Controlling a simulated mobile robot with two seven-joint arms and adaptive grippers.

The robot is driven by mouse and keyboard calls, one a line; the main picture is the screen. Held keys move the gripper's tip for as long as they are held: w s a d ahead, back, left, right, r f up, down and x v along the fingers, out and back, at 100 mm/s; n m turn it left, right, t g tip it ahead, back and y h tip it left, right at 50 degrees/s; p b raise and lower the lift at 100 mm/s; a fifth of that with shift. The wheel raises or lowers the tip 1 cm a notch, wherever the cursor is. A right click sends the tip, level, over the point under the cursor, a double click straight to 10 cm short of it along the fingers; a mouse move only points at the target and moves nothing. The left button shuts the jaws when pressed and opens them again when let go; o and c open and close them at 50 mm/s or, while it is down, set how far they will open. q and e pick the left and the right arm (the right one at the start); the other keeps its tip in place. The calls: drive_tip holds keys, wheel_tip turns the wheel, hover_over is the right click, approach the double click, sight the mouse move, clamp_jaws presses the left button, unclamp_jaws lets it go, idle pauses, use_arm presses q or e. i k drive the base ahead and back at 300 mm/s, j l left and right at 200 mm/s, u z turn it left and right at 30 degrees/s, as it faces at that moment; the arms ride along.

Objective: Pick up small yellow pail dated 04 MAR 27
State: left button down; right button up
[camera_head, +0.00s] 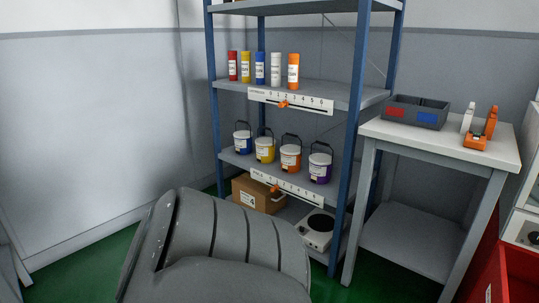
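A small yellow pail (265,148) with a white label and a dark handle stands on the middle shelf (230,157) of a blue-framed rack. A purple pail (320,165) stands at the right end of the row. The date on the yellow pail's label is too small to read. Neither of my grippers shows in the head view.
Several coloured tubes (261,68) stand on the shelf above. A cardboard box (258,195) and a white device (318,229) are on the bottom shelf. A side table (435,138) holds a grey bin (415,113) and bottles. A red container (510,275) is at lower right. Green floor is clear at left.

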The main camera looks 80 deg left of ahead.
sight(265, 147)
drive_tip(key=u, duration=2.55)
drive_tip(key=z, duration=0.55)
drive_tip(key=i+j+z, duration=0.7)
drive_tip(key=j+z, duration=0.15)
drive_tip(key=i+j+z, duration=0.1)
drive_tip(key=j, duration=0.25)
drive_tip(key=i+j+z, duration=0.1)
drive_tip(key=j, duration=0.3)
drive_tip(key=i+j+z, duration=0.1)
drive_tip(key=i+j, duration=0.15)
drive_tip(key=j, duration=0.15)
drive_tip(key=i+j, duration=0.1)
drive_tip(key=j, duration=0.25)
drive_tip(key=i+j, duration=0.15)
drive_tip(key=j, duration=0.25)
drive_tip(key=i+j, duration=0.1)
drive_tip(key=j, duration=0.25)
drive_tip(key=z, duration=0.05)
